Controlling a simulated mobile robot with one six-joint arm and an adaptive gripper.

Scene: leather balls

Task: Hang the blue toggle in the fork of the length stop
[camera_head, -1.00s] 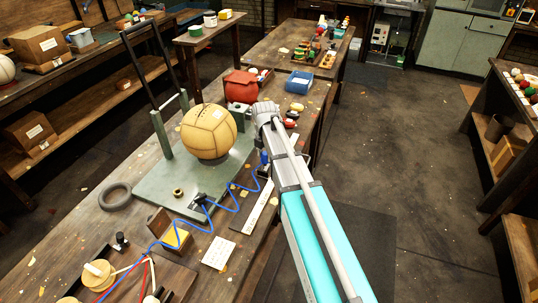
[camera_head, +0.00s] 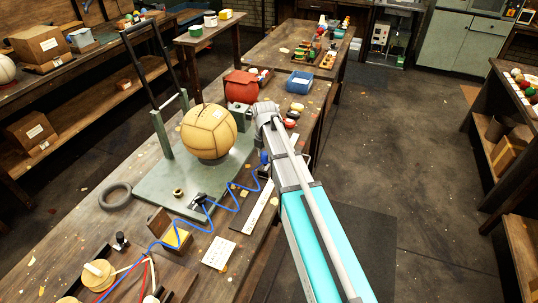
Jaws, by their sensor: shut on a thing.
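My gripper (camera_head: 263,150) is at the end of my arm, to the right of the tan ball, above the bench's right part. It is shut on a small blue piece, the blue toggle (camera_head: 264,157); the fingers are small and partly hidden by my arm. A blue cord (camera_head: 236,207) runs from near the toggle in loose waves to the left and front of the bench.
A tan leather ball (camera_head: 208,131) sits on a green base plate (camera_head: 150,191) with an upright black-handled frame (camera_head: 161,134).

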